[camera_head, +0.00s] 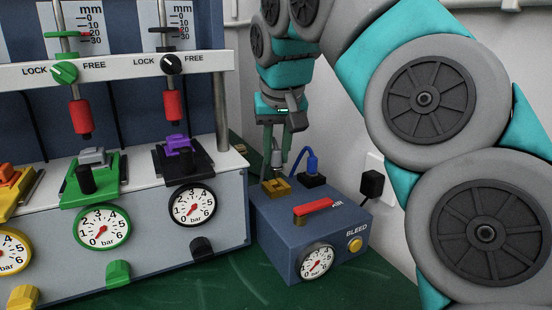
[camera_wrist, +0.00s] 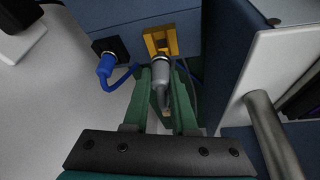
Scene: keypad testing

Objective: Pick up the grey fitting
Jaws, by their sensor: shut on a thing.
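The grey fitting (camera_wrist: 160,82) is a small grey cylinder with a paler ring at one end. It also shows in the head view (camera_head: 276,157), partly covered by the fingers. My gripper (camera_wrist: 162,88) has green fingers, one on each side of the fitting, shut on it. In the head view my gripper (camera_head: 277,162) points down over the blue box's back left corner. The yellow holder (camera_head: 276,187) is right below the fitting; in the wrist view the holder (camera_wrist: 152,42) is just beyond the ringed end. I cannot tell whether they touch.
The blue box (camera_head: 340,227) has a red AIR lever (camera_head: 313,206), a gauge (camera_head: 316,262) and a yellow BLEED button (camera_head: 354,245). A blue hose (camera_head: 312,163) plugs in beside the holder. The test bench (camera_head: 150,245) stands close on the left. A wall is behind.

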